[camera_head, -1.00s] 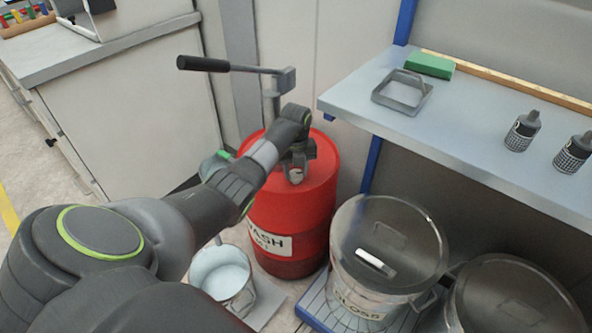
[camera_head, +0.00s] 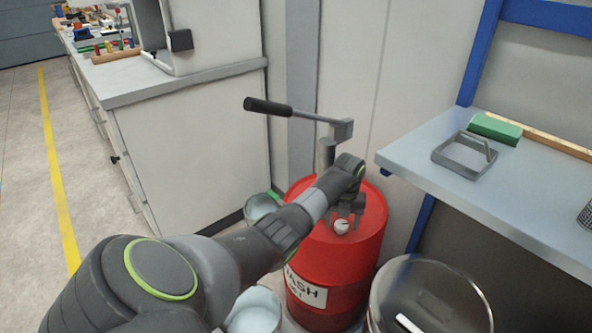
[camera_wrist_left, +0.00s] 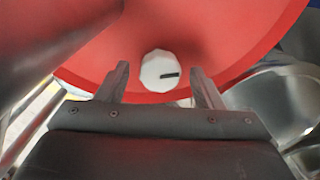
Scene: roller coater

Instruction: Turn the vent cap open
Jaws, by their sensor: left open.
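The vent cap (camera_head: 341,227) is a small white knob on top of the red drum (camera_head: 338,263). In the left wrist view the vent cap (camera_wrist_left: 160,71) shows a short dark mark on its right side. My left gripper (camera_head: 345,216) is above the drum top at the cap. In the left wrist view its two fingers (camera_wrist_left: 158,84) are open, one on each side of the cap, with a gap on both sides. My right gripper is in neither view.
A hand pump with a black-handled lever (camera_head: 268,107) rises behind my left gripper. A shelf (camera_head: 415,152) with a grey frame (camera_head: 464,155) and green block (camera_head: 495,129) is at right. A lidded metal container (camera_head: 430,290) and a bucket (camera_head: 254,312) stand near the drum.

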